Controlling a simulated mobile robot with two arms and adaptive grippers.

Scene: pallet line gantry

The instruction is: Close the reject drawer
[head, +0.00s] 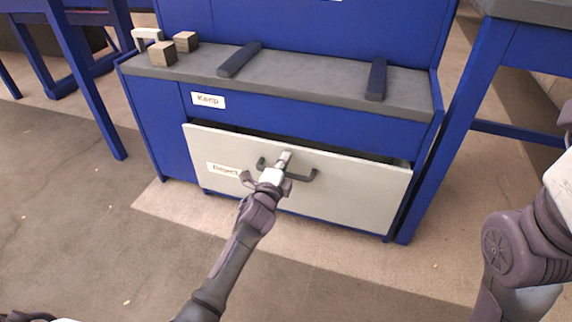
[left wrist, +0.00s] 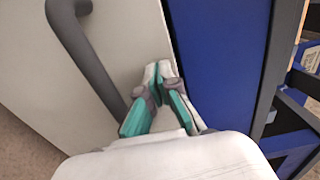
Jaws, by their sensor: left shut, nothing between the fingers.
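The reject drawer (head: 345,190) is a pale grey front with a "Reject" label (head: 224,170), below the blue "Keep" drawer. It stands partly open, with a dark gap along its top edge. Its dark bar handle (head: 305,177) is at the middle of the front. My left gripper (head: 285,157) is at the drawer front by the handle, its fingers shut and empty. In the left wrist view the shut fingertips (left wrist: 158,70) are close to the pale drawer front (left wrist: 125,40), beside the grey handle (left wrist: 80,50). I cannot tell whether they touch it. My right gripper is not seen.
The grey bench top (head: 310,85) holds two brown blocks (head: 163,54) and two dark bars (head: 239,59). A white handled item (head: 147,36) stands at its left corner. Blue table legs (head: 455,130) flank the bench.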

